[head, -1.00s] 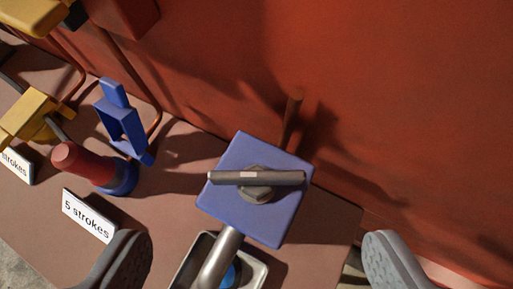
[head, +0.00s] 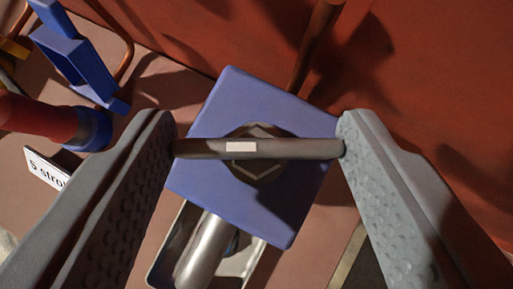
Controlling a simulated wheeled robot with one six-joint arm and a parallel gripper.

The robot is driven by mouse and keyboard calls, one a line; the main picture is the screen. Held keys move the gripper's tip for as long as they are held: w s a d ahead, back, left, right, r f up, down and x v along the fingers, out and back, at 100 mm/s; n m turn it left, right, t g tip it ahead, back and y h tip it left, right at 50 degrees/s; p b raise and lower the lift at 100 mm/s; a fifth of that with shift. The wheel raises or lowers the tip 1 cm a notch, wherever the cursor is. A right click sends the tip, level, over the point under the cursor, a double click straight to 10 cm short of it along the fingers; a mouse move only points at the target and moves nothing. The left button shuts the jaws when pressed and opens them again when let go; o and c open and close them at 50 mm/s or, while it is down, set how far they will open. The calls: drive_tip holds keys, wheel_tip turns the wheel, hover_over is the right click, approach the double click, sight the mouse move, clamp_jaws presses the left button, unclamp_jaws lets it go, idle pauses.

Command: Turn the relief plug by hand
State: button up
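The relief plug appears to be the brown T-bar handle (head: 290,149) with a hexagonal base (head: 257,174) on top of a blue square block (head: 215,115). The bar lies nearly level across the picture, with a small pale patch near its middle. My gripper (head: 258,142) is around the bar lengthwise, one grey finger at each end. Both fingers appear to touch the bar ends, so it looks shut on the bar. The far sides of the bar ends are hidden by the fingers.
A metal cylinder (head: 205,255) runs from the block over a pale tray (head: 162,262). At left stand a red-and-blue part (head: 40,115), a blue bracket (head: 75,60) and a "5 strokes" sign (head: 45,168). A red wall (head: 440,90) rises behind, with a copper pipe (head: 315,45) near the block.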

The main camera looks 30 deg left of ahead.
drive_tip(key=c, duration=0.3)
drive_tip(key=shift+s+a+m+t+h, duration=0.15)
drive_tip(key=shift+m+t+h, duration=0.1)
drive_tip(key=shift+m+h, duration=0.4)
drive_tip(key=shift+w+a+m+t+h, duration=0.1)
drive_tip(key=shift+m+t+h, duration=0.25)
drive_tip(key=shift+m, duration=0.5)
drive_tip(key=shift+m+h, duration=1)
drive_tip(key=shift+m, duration=0.2)
drive_tip(key=o, duration=1)
drive_tip(key=v, duration=1.7)
drive_tip(key=shift+s+a+r, duration=0.15)
drive_tip(key=shift+s+r, duration=0.05)
